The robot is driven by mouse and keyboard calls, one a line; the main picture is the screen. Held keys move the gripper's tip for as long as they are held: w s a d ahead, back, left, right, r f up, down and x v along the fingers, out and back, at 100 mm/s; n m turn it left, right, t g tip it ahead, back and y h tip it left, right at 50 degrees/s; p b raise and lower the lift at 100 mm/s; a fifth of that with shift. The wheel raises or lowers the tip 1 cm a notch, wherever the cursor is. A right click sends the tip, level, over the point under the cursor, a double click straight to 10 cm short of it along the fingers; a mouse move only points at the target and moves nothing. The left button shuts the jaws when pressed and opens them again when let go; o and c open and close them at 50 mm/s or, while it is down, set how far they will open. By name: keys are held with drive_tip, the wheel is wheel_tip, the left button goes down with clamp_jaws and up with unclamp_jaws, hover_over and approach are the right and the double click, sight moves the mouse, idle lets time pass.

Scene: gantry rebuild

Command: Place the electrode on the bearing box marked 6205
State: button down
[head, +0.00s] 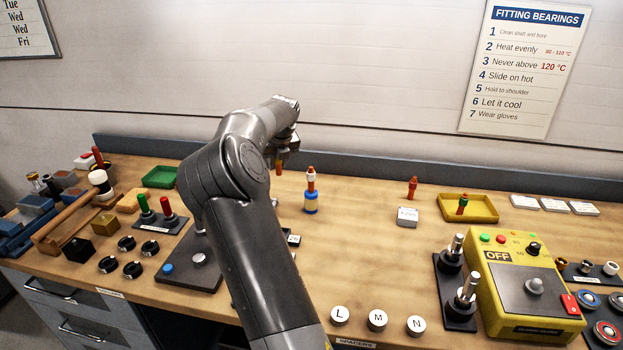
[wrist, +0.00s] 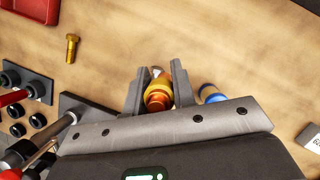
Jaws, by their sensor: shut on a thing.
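My gripper (head: 281,158) is shut on an orange-tipped, brass-yellow piece (wrist: 158,93), which I take to be the electrode. Its orange end also shows under my gripper in the head view (head: 279,168). A white box (head: 408,217) with dark print stands to the right on the bench; its number is too small to read. Several similar white boxes (head: 554,205) lie at the far right, also unreadable. In the wrist view, the edge of a white label (wrist: 312,138) shows at the right, cut off by the frame.
Another such piece (head: 412,187) is just behind the white box. A yellow tray (head: 482,210) and yellow control box (head: 520,290) stand at right. The bench middle is mostly clear.

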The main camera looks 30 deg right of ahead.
wheel_tip(320, 180, up, 8)
drive_tip(key=shift+d+r, duration=0.15)
drive_tip(key=shift+r, duration=0.1)
drive_tip(key=s+d+m, duration=0.1)
drive_tip(key=s+d, duration=1.1)
drive_tip(key=d, duration=0.2)
drive_tip(key=s+d+m, duration=0.1)
drive_tip(key=s+d, duration=0.4)
drive_tip(key=s, duration=0.5)
drive_tip(key=s+d+m+h, duration=0.1)
drive_tip(key=s+d, duration=0.4)
drive_tip(key=s, duration=0.5)
drive_tip(key=s+d+m, duration=0.1)
drive_tip(key=s+d, duration=0.4)
drive_tip(key=s, duration=0.5)
hover_over(407, 212)
drive_tip(key=shift+g, duration=0.3)
wheel_tip(407, 212, down, 12)
drive_tip(key=shift+s+f, duration=0.1)
drive_tip(key=shift+s, duration=0.05)
drive_tip(key=shift+f, duration=2)
